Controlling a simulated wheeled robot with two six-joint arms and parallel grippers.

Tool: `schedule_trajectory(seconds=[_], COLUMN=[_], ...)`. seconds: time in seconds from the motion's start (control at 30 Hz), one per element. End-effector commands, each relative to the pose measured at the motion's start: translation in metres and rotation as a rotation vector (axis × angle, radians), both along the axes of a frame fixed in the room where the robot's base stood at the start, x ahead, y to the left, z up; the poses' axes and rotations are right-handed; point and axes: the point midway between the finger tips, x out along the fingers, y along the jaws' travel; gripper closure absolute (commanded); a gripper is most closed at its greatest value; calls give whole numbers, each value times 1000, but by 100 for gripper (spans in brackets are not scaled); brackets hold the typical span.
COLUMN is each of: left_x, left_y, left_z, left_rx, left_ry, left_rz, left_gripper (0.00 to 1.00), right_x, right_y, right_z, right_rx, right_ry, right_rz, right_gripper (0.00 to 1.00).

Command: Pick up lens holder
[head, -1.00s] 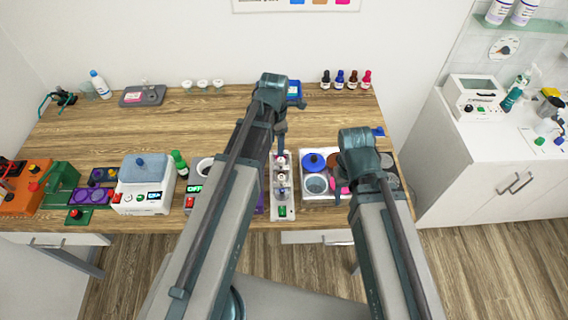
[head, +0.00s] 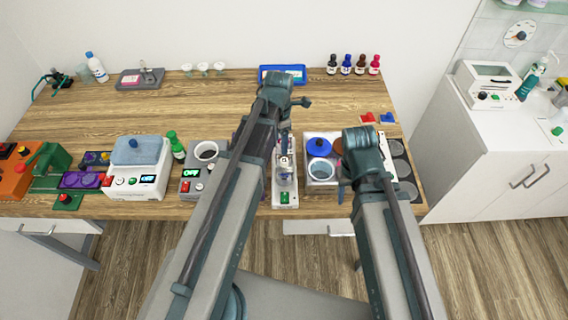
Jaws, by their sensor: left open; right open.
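I cannot tell for certain which object is the lens holder. A white strip-shaped stand with round clear parts and a green switch (head: 285,198) is at the table's front middle and may be it. My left gripper (head: 285,132) is open and points down above the stand's far end; its fingers are small and partly hidden by my arm. My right gripper (head: 341,188) is open, mostly hidden behind its own wrist, over the right side of a white tray (head: 311,184). I see nothing held in either gripper.
The wooden table (head: 210,100) has free room behind the front row. A blue tray (head: 282,73) and several small bottles (head: 346,65) stand at the back.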

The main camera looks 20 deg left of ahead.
Motion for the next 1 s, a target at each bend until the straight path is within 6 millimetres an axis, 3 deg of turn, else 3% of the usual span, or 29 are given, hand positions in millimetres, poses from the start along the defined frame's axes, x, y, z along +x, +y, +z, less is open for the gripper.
schedule_trajectory(seconds=[0.27,0.7,1.0], left_x=[1,4,4], left_y=[-1,-13,-13], left_z=[-6,-53,-53], left_rx=[0,0,0], left_ry=[0,0,0], left_rz=[0,0,0], left_gripper=[34,34,34], right_x=[0,0,0], right_y=[0,0,0], right_z=[-5,-53,-53], right_rx=[0,0,0], right_ry=[0,0,0], right_rz=[0,-2,-2], right_gripper=[50,50,50])
